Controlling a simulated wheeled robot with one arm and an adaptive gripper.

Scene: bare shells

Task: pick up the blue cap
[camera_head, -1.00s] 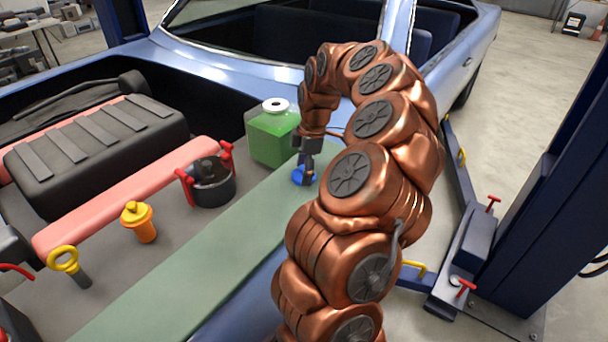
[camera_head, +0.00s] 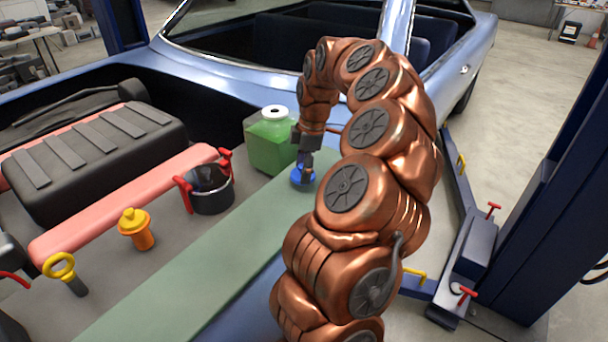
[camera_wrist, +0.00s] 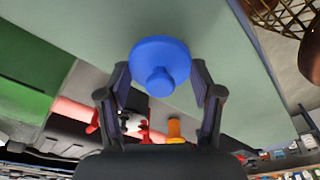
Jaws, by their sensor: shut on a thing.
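The blue cap (camera_head: 302,178) is a round disc with a small knob on top. In the wrist view the cap (camera_wrist: 160,70) sits at the fingertips, its knob towards the camera. My gripper (camera_head: 305,165) points down at it, beside the green tank. In the wrist view my gripper (camera_wrist: 162,85) has one finger on each side of the cap and is shut on it. The cap is over or on the pale green strip (camera_head: 200,260); whether it touches the strip cannot be told.
A green tank (camera_head: 268,145) with a white neck stands just left of my gripper. A black pot with red handles (camera_head: 210,190), an orange-yellow part (camera_head: 135,228) and a yellow ring dipstick (camera_head: 62,268) stand further left. The strip's front part is clear.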

